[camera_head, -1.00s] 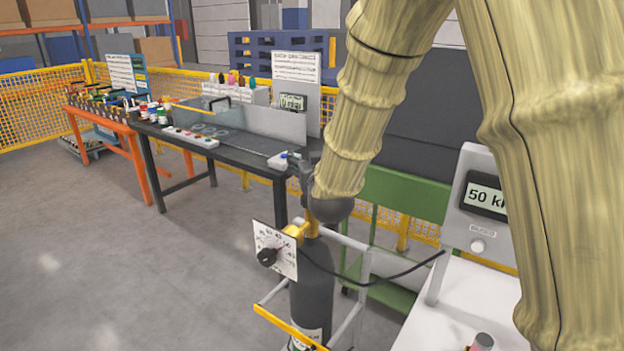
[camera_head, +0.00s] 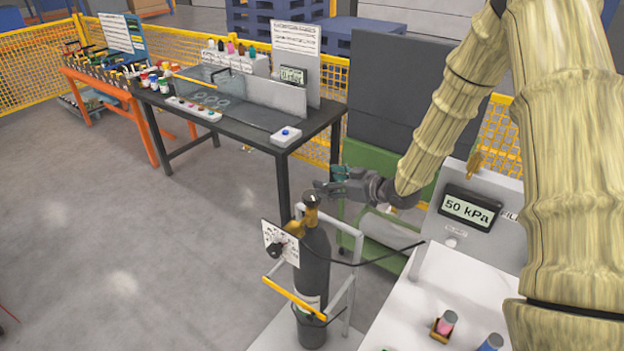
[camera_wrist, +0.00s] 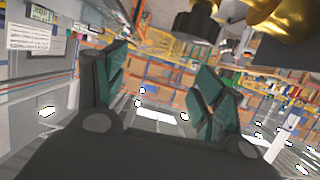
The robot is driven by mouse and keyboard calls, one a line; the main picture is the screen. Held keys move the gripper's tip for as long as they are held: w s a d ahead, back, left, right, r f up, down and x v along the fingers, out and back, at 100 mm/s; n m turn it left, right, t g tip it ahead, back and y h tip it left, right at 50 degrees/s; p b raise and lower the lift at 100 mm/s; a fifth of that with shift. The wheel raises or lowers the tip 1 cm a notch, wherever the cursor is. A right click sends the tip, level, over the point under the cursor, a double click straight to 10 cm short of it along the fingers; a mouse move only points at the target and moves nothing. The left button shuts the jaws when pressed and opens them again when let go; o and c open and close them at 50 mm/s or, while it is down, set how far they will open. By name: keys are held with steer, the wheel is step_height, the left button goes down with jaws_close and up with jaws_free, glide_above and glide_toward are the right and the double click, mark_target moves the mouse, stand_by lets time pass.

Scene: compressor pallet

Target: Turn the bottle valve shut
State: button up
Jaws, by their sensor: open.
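A dark gas bottle (camera_head: 314,262) stands upright in a trolley frame in the head view. Its brass valve (camera_head: 300,228) carries a dark round cap or handwheel (camera_head: 311,199) on top. Brass parts (camera_wrist: 275,22) and a dark knob (camera_wrist: 195,22) show above the fingers.
A black hose runs from the bottle to the white bench (camera_head: 445,305) at right, with its 50 kPa display (camera_head: 468,209). A yellow bar (camera_head: 293,297) crosses the bottle front. A dark table (camera_head: 225,122) stands behind left. A green cart (camera_head: 380,225) stands behind. Floor at left is clear.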

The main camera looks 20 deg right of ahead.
mark_target(313, 195)
steer(key=s+d+f+n+g+y+p, duration=0.1)
steer(key=s+d+f+n+g+p, duration=0.15)
steer(key=s, duration=0.25)
steer(key=shift+m, duration=0.45)
steer(key=b+x, duration=0.1)
steer(key=x, duration=0.2)
steer(key=b+x, duration=0.1)
steer(key=x, duration=0.3)
steer(key=r+b+x, duration=0.1)
steer(key=b+x, duration=0.1)
steer(key=x, duration=0.2)
steer(key=shift+a+r, duration=0.1)
steer(key=shift+a, duration=0.15)
steer(key=c, duration=1)
